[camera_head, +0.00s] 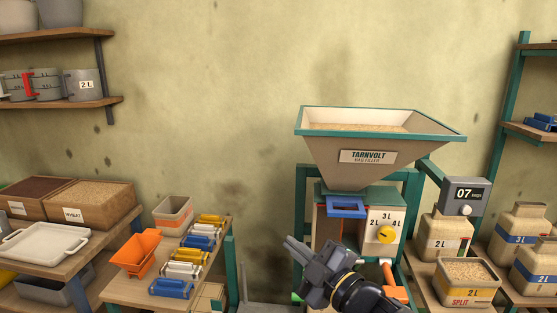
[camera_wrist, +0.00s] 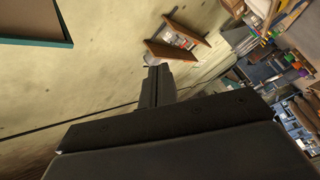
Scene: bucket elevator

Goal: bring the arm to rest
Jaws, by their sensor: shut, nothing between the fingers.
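My gripper (camera_head: 290,241) is in the lower middle of the head view, raised in front of the bag filler (camera_head: 367,157). Its fingers are shut with nothing between them and point up and to the left. In the wrist view my gripper (camera_wrist: 152,70) also shows, its dark fingers together against the beige wall. The fingers appear clear of the bag filler's hopper and of the table to the left. My arm hides part of the filler's lower front.
Sacks and a grain container (camera_head: 467,281) stand at the right. A white tray (camera_head: 45,243) and grain boxes are far left. The wall between is bare.

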